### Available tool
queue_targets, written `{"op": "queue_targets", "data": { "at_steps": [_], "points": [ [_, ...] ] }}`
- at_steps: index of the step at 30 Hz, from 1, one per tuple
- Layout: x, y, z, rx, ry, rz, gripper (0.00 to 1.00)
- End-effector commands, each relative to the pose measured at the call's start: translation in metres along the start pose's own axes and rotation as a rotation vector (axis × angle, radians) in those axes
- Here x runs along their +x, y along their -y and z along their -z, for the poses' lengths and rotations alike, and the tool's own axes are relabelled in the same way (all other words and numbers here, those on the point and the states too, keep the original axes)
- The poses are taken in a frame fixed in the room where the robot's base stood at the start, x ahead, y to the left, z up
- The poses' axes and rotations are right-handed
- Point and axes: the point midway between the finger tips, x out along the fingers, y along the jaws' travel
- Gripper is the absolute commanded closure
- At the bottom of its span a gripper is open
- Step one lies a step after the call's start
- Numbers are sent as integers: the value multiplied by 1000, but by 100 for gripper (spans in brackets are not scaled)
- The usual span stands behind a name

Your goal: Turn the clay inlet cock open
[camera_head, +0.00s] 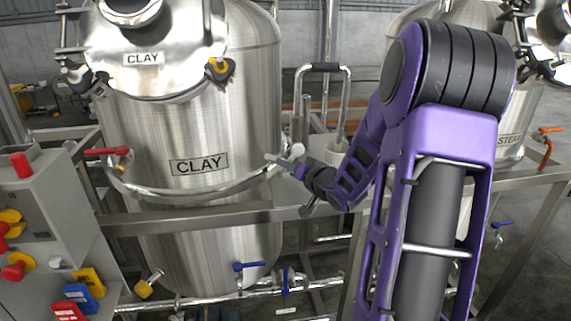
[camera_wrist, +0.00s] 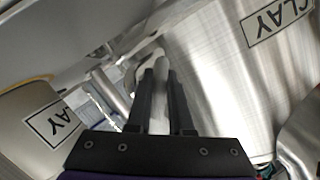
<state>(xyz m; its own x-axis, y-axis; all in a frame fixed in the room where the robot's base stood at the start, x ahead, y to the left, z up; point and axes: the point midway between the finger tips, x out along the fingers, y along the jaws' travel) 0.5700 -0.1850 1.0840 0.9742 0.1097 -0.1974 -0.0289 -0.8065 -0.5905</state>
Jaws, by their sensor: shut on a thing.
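The clay tank (camera_head: 205,130) is a big steel vessel with CLAY labels, left of centre in the head view. It also shows in the wrist view (camera_wrist: 225,90). A pale grey lever-like piece, seemingly the clay inlet cock (camera_head: 286,157), sits at the tank's right side. My gripper (camera_head: 300,170) reaches it from the right. In the wrist view my two dark fingers (camera_wrist: 160,76) are close together on a pale piece (camera_wrist: 160,60) between their tips. Most of the cock is hidden, so its angle is hard to tell.
A curved steel rail (camera_head: 195,198) runs round the tank front. A bent steel pipe (camera_head: 345,88) stands behind my gripper. A red lever (camera_head: 107,151) is at the tank's left and a blue lever (camera_head: 249,265) below. A control box (camera_head: 45,220) stands at the left.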

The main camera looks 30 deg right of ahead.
Motion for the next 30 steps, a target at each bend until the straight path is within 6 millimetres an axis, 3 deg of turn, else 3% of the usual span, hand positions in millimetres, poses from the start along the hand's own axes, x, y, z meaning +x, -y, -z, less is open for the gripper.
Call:
{"op": "queue_targets", "data": {
  "at_steps": [13,14,19,30],
  "points": [
    [0,-1,0,-8,2,-5,100],
    [0,-1,0,-8,2,-5,79],
    [0,-1,0,-8,2,-4,50],
    [0,-1,0,-7,2,-5,50]
  ]
}}
